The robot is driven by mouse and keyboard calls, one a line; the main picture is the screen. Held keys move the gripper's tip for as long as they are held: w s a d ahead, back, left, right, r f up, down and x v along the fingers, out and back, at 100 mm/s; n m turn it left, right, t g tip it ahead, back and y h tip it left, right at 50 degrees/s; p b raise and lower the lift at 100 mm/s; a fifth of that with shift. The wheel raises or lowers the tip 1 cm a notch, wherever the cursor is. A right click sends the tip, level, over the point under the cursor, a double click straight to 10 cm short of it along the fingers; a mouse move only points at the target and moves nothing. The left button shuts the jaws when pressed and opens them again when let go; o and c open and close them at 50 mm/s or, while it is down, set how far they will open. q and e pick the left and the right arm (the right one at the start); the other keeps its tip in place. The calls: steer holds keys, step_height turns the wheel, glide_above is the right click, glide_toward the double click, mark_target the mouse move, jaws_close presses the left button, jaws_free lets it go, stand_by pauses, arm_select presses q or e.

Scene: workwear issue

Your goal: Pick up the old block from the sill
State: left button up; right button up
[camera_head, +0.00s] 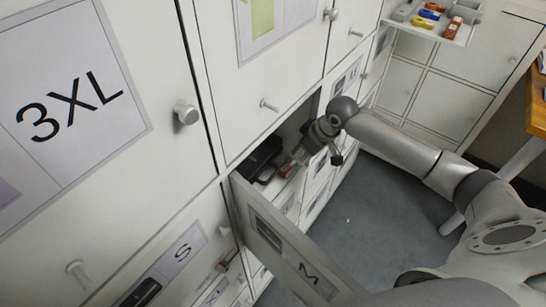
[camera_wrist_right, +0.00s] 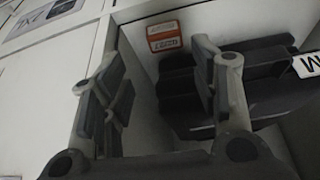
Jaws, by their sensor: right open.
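A small red-orange block (camera_head: 286,170) with a pale label sits on the light sill inside the open compartment. In the right wrist view the block (camera_wrist_right: 165,37) lies beyond my fingertips, near the top middle. My right gripper (camera_head: 300,156) reaches into the compartment opening, close to the block. My left gripper is in neither view.
A dark item (camera_head: 262,158) lies beside the block, also in the wrist view (camera_wrist_right: 265,75). The open door marked M (camera_head: 285,250) juts out below my right arm. A tray (camera_head: 470,30) with several coloured pieces sticks out at upper right. Grey floor is clear.

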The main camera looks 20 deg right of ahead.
mark_target(286, 167)
steer(key=x, duration=0.6)
steer(key=a+p+x, duration=0.1)
steer(key=x, duration=0.2)
steer(key=shift+w+f, duration=0.25)
steer(key=c, duration=0.6)
